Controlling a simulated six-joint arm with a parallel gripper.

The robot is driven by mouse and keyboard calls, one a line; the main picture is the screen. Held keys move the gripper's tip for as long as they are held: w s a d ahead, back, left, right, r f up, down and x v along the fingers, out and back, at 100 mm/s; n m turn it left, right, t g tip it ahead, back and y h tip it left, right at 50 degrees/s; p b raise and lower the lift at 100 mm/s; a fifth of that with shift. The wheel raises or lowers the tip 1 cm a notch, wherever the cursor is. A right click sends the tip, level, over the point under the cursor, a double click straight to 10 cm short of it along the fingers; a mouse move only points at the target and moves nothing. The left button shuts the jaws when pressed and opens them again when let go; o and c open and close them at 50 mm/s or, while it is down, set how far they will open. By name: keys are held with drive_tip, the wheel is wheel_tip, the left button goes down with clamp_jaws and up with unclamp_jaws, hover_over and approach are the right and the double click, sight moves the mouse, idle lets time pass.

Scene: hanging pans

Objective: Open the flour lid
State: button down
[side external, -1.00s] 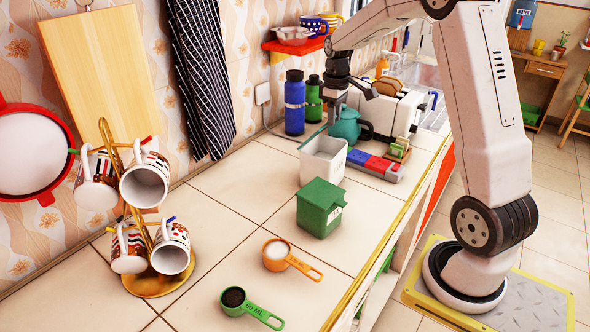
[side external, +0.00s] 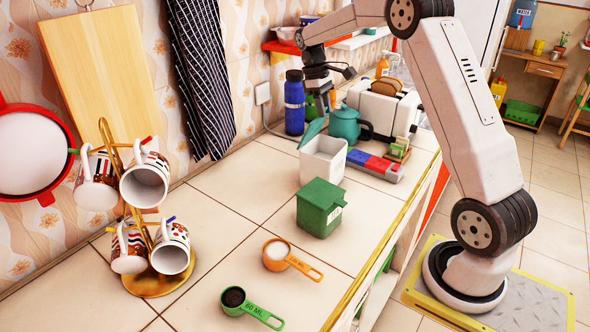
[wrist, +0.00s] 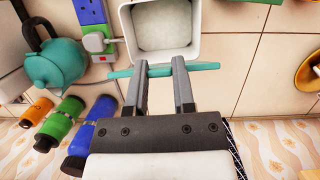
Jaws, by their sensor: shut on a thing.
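The white flour container (side external: 322,164) stands on the counter with its top uncovered. In the wrist view its white rim (wrist: 127,40) surrounds pale, flour-like contents. My gripper (side external: 320,107) is at the container's far left, towards the wall. It is shut on a thin teal lid (side external: 312,131), tilted beside and above the container's rim. In the wrist view the fingers of my gripper (wrist: 160,72) have the teal lid (wrist: 204,67) between them, seen edge-on near the container's edge. The exact gap between lid and rim is hard to tell.
A blue bottle (side external: 294,103) and a teal teapot (side external: 344,125) stand close behind. A toaster (side external: 382,108) is further right. A green box (side external: 320,208) and two measuring scoops, orange (side external: 291,261) and green (side external: 251,308), are nearer. The left-middle counter is clear.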

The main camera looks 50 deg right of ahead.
drive_tip(key=shift+w+r+g, duration=0.1)
drive_tip(key=shift+w+g, duration=0.2)
drive_tip(key=shift+w, duration=0.15)
drive_tip(key=shift+w+a+r, duration=0.1)
drive_tip(key=shift+w+r, duration=0.1)
drive_tip(key=shift+w, duration=0.35)
idle(0.7)
drive_tip(key=shift+c, duration=2.2)
unclamp_jaws()
drive_tip(key=shift+r, duration=0.15)
drive_tip(key=v, duration=0.7)
drive_tip(key=shift+r, duration=0.2)
drive_tip(key=shift+w, duration=0.1)
